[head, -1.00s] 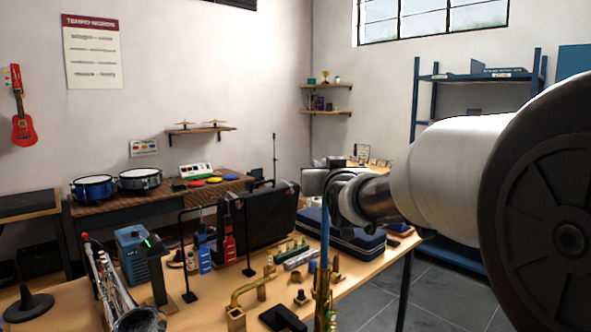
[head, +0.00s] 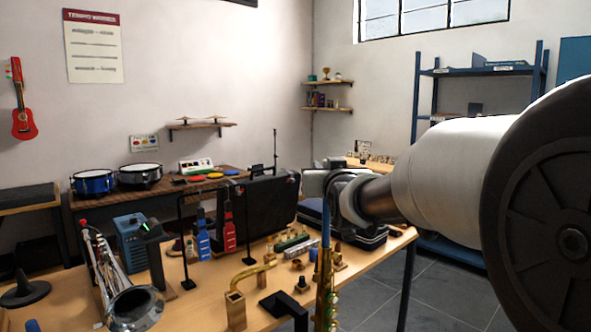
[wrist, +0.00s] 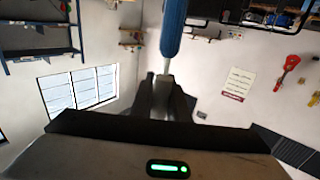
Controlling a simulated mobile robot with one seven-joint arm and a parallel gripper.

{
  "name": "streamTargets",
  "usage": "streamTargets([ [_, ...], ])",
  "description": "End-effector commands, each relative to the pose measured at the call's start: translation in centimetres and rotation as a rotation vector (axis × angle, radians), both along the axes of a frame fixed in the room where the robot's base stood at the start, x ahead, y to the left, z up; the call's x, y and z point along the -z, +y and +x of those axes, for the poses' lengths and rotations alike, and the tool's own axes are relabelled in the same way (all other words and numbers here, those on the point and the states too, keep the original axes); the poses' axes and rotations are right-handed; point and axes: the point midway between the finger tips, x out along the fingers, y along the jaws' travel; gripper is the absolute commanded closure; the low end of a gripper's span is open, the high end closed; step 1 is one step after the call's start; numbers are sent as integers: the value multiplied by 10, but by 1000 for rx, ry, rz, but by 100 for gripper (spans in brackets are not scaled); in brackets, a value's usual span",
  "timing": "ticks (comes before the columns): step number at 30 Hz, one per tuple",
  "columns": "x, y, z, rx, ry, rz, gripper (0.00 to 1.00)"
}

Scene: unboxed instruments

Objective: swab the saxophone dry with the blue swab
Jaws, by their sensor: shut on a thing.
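My gripper (head: 336,200) is shut on the thin end of the blue swab, above the table's front edge. The blue swab (head: 326,228) hangs straight down from it in the head view. In the wrist view the swab (wrist: 173,35) extends out from between the shut fingers (wrist: 166,92). The gold saxophone (head: 325,300) stands upright directly below, cut off by the bottom of the head view. The swab's lower end meets the saxophone's top; I cannot tell how far inside it is.
A curved brass neck on a wooden block (head: 236,308) and a black stand (head: 285,305) are left of the saxophone. A silver trumpet (head: 135,305) is far left.

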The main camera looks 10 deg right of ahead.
Motion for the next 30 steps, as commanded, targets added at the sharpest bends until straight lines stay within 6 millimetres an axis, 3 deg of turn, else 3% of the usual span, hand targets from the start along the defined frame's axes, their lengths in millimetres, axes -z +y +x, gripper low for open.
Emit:
streamTargets([
  [30, 72, 0, 0, 0, 3, 0, 100],
])
